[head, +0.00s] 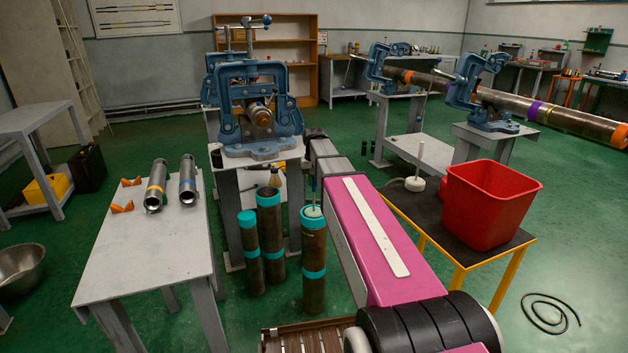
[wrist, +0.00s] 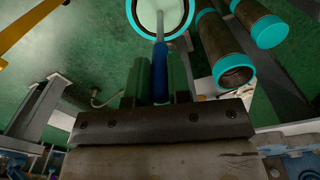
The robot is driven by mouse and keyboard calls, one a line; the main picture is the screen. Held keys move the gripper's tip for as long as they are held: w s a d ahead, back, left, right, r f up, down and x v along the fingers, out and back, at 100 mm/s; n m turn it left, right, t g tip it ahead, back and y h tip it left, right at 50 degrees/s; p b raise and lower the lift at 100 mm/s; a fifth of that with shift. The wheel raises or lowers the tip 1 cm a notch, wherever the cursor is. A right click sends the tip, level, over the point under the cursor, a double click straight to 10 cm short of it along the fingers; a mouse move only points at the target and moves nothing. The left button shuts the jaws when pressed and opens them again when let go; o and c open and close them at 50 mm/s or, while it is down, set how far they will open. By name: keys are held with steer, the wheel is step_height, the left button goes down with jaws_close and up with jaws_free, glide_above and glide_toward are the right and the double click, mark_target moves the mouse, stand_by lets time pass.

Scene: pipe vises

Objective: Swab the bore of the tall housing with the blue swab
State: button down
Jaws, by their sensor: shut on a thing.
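Three brown upright housings with cyan bands stand on the floor: a short left one (head: 248,262), a middle one (head: 269,238) and a front right one (head: 314,265). I cannot tell for sure which is tallest. My gripper (wrist: 158,88) is shut on the blue handle of the blue swab (wrist: 160,72). The swab's thin rod points down to its pale round head (head: 313,211). That head lies within the cyan rim of the front right housing (wrist: 133,8) in both views; its exact depth is unclear. The fingers are largely hidden in the head view.
A red bin (head: 490,205) and a pale swab-like tool (head: 415,183) stand on the dark-topped table at right. A grey table (head: 150,235) with two metal tubes is at left. A blue vise (head: 258,110) stands behind the housings. A black hose (head: 545,312) lies on the floor.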

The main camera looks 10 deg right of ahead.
steer(key=shift+f, duration=1.3)
steer(key=shift+r+n, duration=0.6)
steer(key=shift+n, duration=0.55)
steer(key=shift+r+n, duration=0.55)
steer(key=shift+n, duration=0.6)
steer(key=m, duration=0.2)
steer(key=f+m, duration=0.1)
steer(key=m, duration=0.2)
steer(key=shift+f, duration=0.15)
steer(key=m, duration=0.2)
steer(key=f+m, duration=0.1)
steer(key=m, duration=0.1)
